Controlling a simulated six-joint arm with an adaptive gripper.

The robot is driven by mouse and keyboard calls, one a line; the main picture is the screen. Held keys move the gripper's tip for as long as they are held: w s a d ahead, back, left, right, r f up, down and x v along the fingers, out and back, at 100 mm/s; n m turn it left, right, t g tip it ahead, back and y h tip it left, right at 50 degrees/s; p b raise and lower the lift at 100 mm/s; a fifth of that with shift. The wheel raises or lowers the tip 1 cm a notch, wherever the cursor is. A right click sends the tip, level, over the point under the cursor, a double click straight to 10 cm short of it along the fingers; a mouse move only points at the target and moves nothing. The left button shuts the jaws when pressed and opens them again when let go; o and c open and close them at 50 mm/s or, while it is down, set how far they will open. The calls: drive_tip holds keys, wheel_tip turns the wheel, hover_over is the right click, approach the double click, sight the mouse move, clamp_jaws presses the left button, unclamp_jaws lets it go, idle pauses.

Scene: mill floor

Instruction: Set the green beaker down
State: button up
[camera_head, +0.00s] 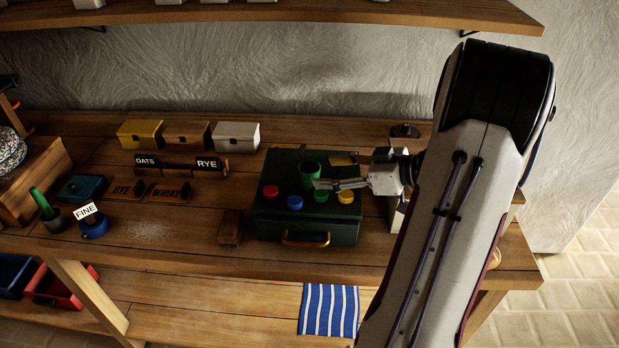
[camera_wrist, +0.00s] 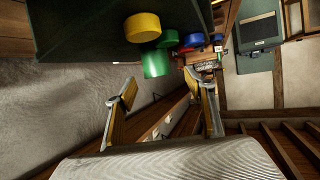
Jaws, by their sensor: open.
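The green beaker (camera_head: 311,168) stands upright on top of a dark green chest (camera_head: 304,233), behind a row of coloured round pieces. It also shows in the wrist view (camera_wrist: 157,64), beyond my fingertips. My gripper (camera_head: 335,184) reaches in from the right, low over the chest top and just right of the beaker. Its fingers are spread apart and empty in the wrist view (camera_wrist: 163,92). The beaker is not between them. Whether a fingertip touches the beaker is hard to tell.
Red (camera_head: 271,192), blue (camera_head: 294,202), green (camera_head: 321,196) and yellow (camera_head: 346,197) round pieces sit along the chest's front top. A brown block (camera_head: 230,228) stands left of the chest. Small boxes (camera_head: 236,136) line the back. The bench (camera_head: 180,250) is clear in front of the chest's left.

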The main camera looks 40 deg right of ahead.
sight(319, 170)
drive_tip(key=shift+x, duration=0.85)
drive_tip(key=shift+w+f, duration=0.1)
drive_tip(key=shift+x, duration=2.5)
drive_tip(key=shift+d+f, duration=0.1)
drive_tip(key=shift+d, duration=0.1)
drive_tip(key=c, duration=1.4)
drive_tip(key=shift+r, duration=0.2)
drive_tip(key=shift+r, duration=4.85)
